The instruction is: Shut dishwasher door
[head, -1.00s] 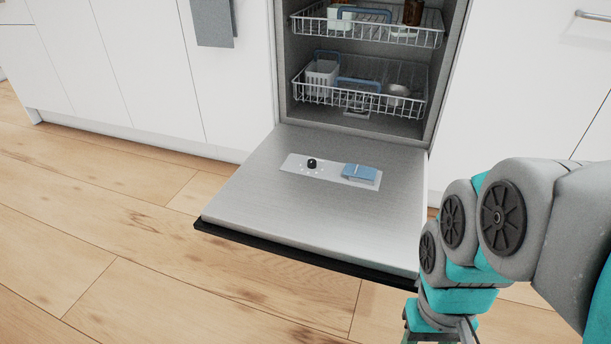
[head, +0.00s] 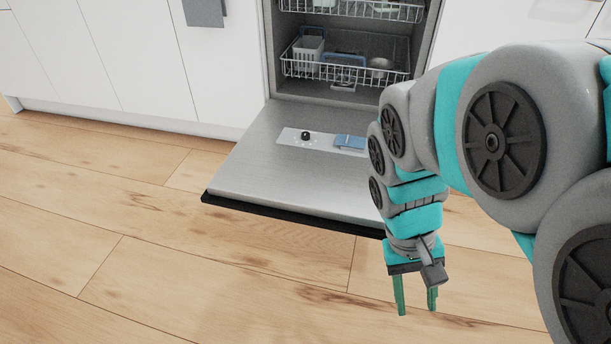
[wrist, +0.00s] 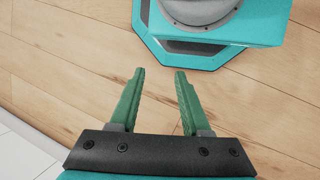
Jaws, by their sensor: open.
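The dishwasher door (head: 270,165) is folded down, fully open, with its silver inner face up and a black edge (head: 290,216) at the front. A panel on it carries a black knob and a blue dispenser lid. The dishwasher (head: 268,50) stands behind it with its racks inside. My gripper (head: 416,308) is open and empty, pointing down in front of the door's right front corner. In the wrist view its two green fingers (wrist: 160,90) are apart over the wood floor. My arm hides the door's right part.
The lower rack (head: 345,75) holds a grey basket and a bowl, and appears pushed in. White cabinets (head: 120,60) flank the dishwasher, with a grey towel (head: 204,12) hanging at the left. The wood floor (head: 170,270) in front and left is clear.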

